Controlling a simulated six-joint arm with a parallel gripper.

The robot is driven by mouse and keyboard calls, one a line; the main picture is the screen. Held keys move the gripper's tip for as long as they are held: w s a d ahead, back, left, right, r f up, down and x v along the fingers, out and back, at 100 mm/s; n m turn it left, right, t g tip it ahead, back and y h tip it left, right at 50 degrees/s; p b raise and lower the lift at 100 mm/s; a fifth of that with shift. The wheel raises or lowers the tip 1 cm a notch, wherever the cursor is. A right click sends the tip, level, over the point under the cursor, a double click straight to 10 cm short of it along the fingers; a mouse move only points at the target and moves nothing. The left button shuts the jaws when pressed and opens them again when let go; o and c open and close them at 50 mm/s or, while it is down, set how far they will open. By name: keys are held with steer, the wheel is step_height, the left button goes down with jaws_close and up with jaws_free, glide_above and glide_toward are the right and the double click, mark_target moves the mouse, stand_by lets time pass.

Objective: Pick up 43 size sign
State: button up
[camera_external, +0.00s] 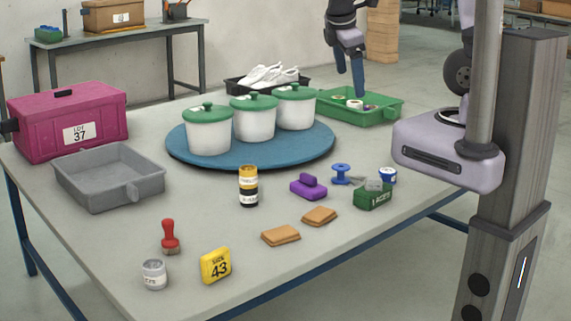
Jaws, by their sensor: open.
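The yellow size sign (216,265) reads "SIZE 43" in dark print. It stands slightly tilted near the table's front edge, at the lower middle of the view. Nothing covers it and it touches nothing but the table. My gripper (357,78) is at the top of the view, over the green tray at the table's far right side, with blue fingers pointing down. It is open, seems to hold nothing, and is far from the sign.
A small jar (154,274) and a red stamp (170,238) stand left of the sign. Brown pads (281,236) lie to its right. Further back are a yellow-black bottle (248,187), a grey tray (109,182), and a blue turntable (250,158) with white pots. A green tray (378,117) holds small items.

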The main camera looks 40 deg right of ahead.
steer(key=w+a+f+n+t+b, duration=0.1)
steer(key=w+a+n+t+b, duration=0.25)
steer(key=a+n+b, duration=0.55)
steer(key=w+a+n+t+b, duration=0.2)
steer(key=a+n+t, duration=0.3)
steer(key=a, duration=0.7)
steer(key=s+a+r+n+t+y+b, duration=0.25)
steer(key=s+a+n+t+b, duration=0.2)
steer(key=s+a, duration=0.5)
steer(key=s+a+r+n+t+y+b, duration=0.25)
steer(key=s+a+n+y+b, duration=0.3)
steer(key=a, duration=0.65)
steer(key=h+p, duration=0.1)
steer(key=h, duration=0.1)
glide_toward(219, 261)
steer(key=w, duration=0.4)
steer(key=shift+f+t, duration=0.15)
steer(key=shift+t, duration=0.1)
steer(key=shift+w+a, duration=0.15)
steer(key=shift+w, duration=1.05)
steer(key=shift+w+a, duration=0.2)
steer(key=shift+w, duration=0.95)
steer(key=shift+w+a, duration=0.15)
steer(key=shift+w, duration=1.05)
